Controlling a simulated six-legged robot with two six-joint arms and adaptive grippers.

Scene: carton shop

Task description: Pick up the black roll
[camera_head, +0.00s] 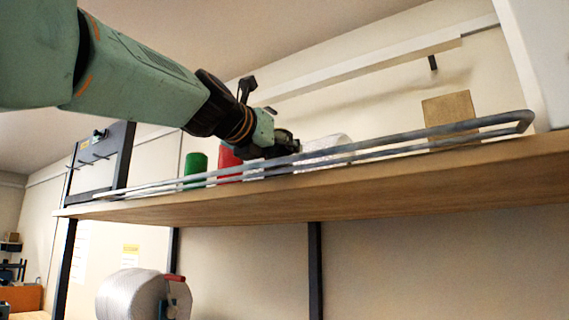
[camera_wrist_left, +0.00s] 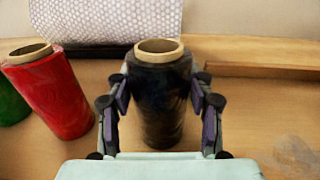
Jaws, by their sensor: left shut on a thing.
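The black roll (camera_wrist_left: 163,105) stands upright on the wooden shelf in the left wrist view, with a tan core ring at its top. My left gripper (camera_wrist_left: 163,110) has one finger on each side of it and is shut on it. In the head view my left gripper (camera_head: 275,150) reaches down behind the shelf's rail, and the black roll is mostly hidden there by gripper and rail. My right gripper is in neither view.
A red roll (camera_wrist_left: 52,92) leans in the picture close left of the black roll, with a green roll (camera_wrist_left: 10,104) beyond it. Bubble wrap (camera_wrist_left: 105,20) lies behind. A grey rail (camera_head: 400,138) runs along the front of the shelf (camera_head: 400,180). A cardboard piece (camera_head: 448,108) stands right.

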